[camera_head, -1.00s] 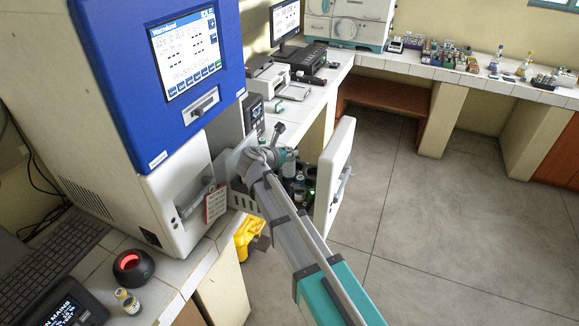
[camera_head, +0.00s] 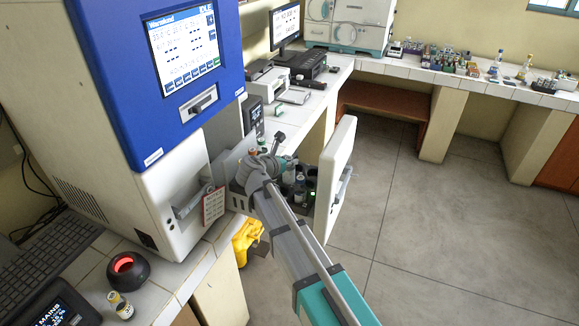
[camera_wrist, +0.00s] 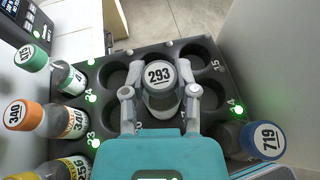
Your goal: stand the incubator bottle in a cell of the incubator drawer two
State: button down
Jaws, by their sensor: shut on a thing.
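The bottle (camera_wrist: 160,98), with a grey cap marked 293, is upright between the two fingers of my gripper (camera_wrist: 160,92), which is shut on it. It is over the middle of the dark drawer rack (camera_wrist: 150,52); I cannot tell whether its base is inside a cell. Empty round cells show to its left and right. In the head view, my arm covers much of the open drawer (camera_head: 335,185), and the held bottle cannot be made out clearly there.
In the wrist view, a green-capped bottle (camera_wrist: 32,58) and an orange-capped 340 bottle (camera_wrist: 25,115) stand at left, with a yellow-labelled one (camera_wrist: 70,168) below. A blue-capped 719 bottle (camera_wrist: 262,140) is at right. The blue-fronted machine (camera_head: 150,110) stands close left of my arm.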

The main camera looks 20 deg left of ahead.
jog(key=shift+f, duration=0.4)
jog(key=shift+c, duration=2)
grip_release()
jog(key=shift+r, duration=0.25)
jog(key=shift+s+r, duration=0.1)
jog(key=shift+s, duration=0.1)
jog(key=p+v, duration=0.4)
jog(key=v, duration=0.7)
jog(key=shift+s, duration=0.25)
